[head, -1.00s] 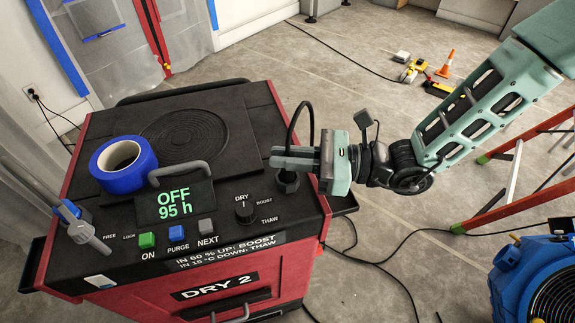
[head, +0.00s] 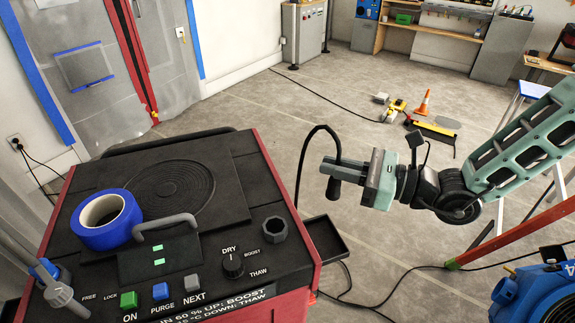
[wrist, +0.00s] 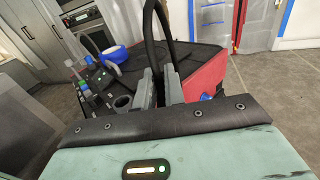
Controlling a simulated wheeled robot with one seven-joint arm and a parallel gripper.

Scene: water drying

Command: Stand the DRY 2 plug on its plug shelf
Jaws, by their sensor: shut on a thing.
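My gripper (head: 342,170) is shut on the black DRY 2 plug (head: 333,188), whose lower end hangs below the fingers. Its black cable (head: 306,153) loops up over the fingers and drops behind the machine's right side. The plug is in the air to the right of the machine, above and right of the plug shelf (head: 325,238), a black tray on the machine's right side. The shelf looks empty. The socket (head: 273,229) on the machine top is open and empty. In the wrist view the fingers (wrist: 160,88) stand around the cable, and the plug body is mostly hidden.
The red and black machine (head: 225,262) carries a blue tape roll (head: 106,220), a handle, buttons and a DRY dial (head: 232,264). A blue fan (head: 535,290) and a red ladder leg (head: 515,232) stand at the right. Cables lie on the floor.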

